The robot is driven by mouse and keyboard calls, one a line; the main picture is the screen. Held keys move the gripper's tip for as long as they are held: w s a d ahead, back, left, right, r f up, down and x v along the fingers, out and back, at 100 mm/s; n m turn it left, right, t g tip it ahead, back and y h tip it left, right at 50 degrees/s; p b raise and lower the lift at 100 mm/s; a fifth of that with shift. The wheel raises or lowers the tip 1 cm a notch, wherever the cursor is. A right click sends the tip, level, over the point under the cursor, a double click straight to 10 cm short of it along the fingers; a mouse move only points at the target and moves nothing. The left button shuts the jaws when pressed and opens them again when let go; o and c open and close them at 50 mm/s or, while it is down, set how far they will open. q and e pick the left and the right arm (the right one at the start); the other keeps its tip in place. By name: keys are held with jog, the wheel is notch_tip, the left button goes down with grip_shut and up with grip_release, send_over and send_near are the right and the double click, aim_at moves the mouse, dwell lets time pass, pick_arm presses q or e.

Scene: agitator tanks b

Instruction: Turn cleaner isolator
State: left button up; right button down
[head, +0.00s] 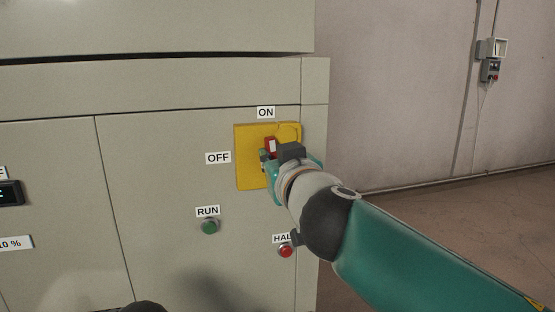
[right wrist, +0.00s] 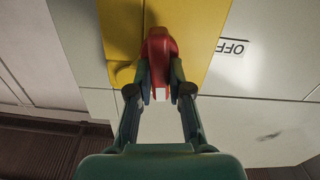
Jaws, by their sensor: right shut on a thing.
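The isolator is a yellow plate (head: 249,158) with a red handle (head: 270,146) on the grey cabinet front. An ON label (head: 266,112) is above the plate and an OFF label (head: 218,158) is to its left. My right gripper (head: 267,156) is at the plate, and its arm hides the plate's lower right. In the right wrist view the gripper (right wrist: 159,92) is shut on the red handle (right wrist: 159,50), with a finger on each side. In the head view the visible part of the handle points up, toward ON.
A green RUN button (head: 209,227) and a red button (head: 285,251) with a partly hidden label sit below the isolator. A dark display (head: 10,194) is at the left edge. A small control box (head: 490,70) hangs on the far wall. Open floor (head: 430,215) lies right of the cabinet.

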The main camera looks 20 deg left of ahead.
jog(key=n+b, duration=0.1)
jog(key=n, duration=0.2)
jog(key=shift+a, duration=0.1)
jog(key=n, duration=0.4)
jog(key=n+b, duration=0.1)
jog(key=n, duration=0.4)
jog(key=f+n, duration=0.1)
jog(key=n, duration=0.3)
jog(key=shift+s+a+f+b, duration=0.1)
jog(key=shift+s+a+b, duration=0.2)
jog(key=shift+a+b, duration=0.1)
jog(key=shift+n, duration=0.4)
jog(key=c, duration=1.1)
grip_release()
jog(key=shift+w+f, duration=0.15)
